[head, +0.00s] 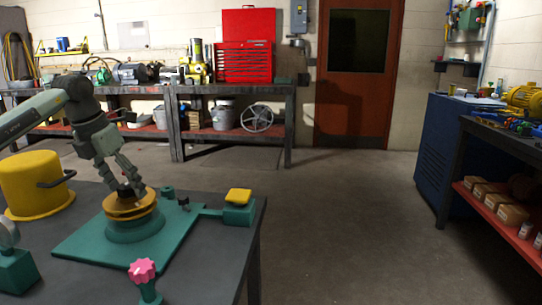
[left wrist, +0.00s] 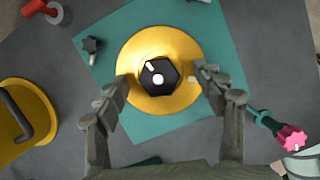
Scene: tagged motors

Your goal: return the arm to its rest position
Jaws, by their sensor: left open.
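My left gripper (head: 130,182) comes in from the left, pointing down over a round gold disc (head: 131,208) on a teal base. In the left wrist view, the left gripper (left wrist: 162,88) is open, its fingers apart on either side of a black hexagonal knob (left wrist: 158,77) with white marks. The knob sits in the middle of the gold disc (left wrist: 190,45). Nothing is held between the fingers. Whether the fingertips touch the disc cannot be told. My right gripper is not in view.
The dark table carries a yellow lidded pot (head: 30,178) with a black handle, a teal plate (head: 85,246), a yellow pad (head: 239,195) on a teal block, and a pink knob (head: 142,270). A workbench with a red toolbox (head: 243,62) stands behind.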

